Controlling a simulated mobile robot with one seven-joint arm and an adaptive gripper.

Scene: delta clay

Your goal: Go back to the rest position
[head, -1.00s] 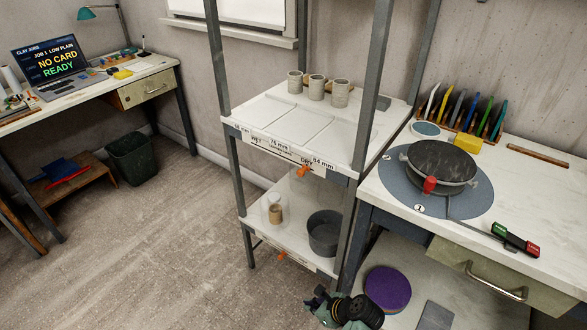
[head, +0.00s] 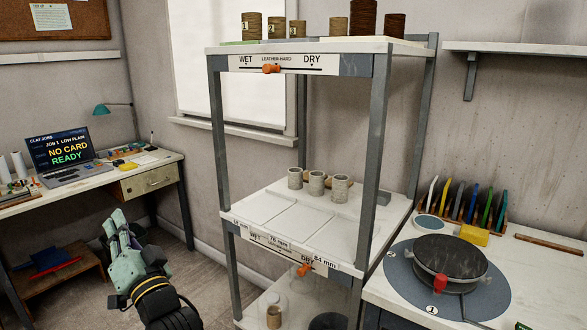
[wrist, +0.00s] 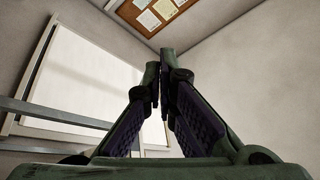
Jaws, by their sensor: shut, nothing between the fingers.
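My gripper (head: 122,235) is green and dark, raised in front of the floor at the left of the shelf in the head view. It points upward and holds nothing. In the wrist view my gripper (wrist: 160,75) has its two fingers converging at the tips, shut and empty. Behind the fingers are the white window blind (wrist: 85,85) and the cork board (wrist: 155,10).
A metal shelf rack (head: 222,140) stands right of my gripper, with several cups on its levels. A desk (head: 160,170) with a laptop (head: 62,160) is at the left. A workbench (head: 545,265) with a turntable wheel (head: 400,275) is at the right.

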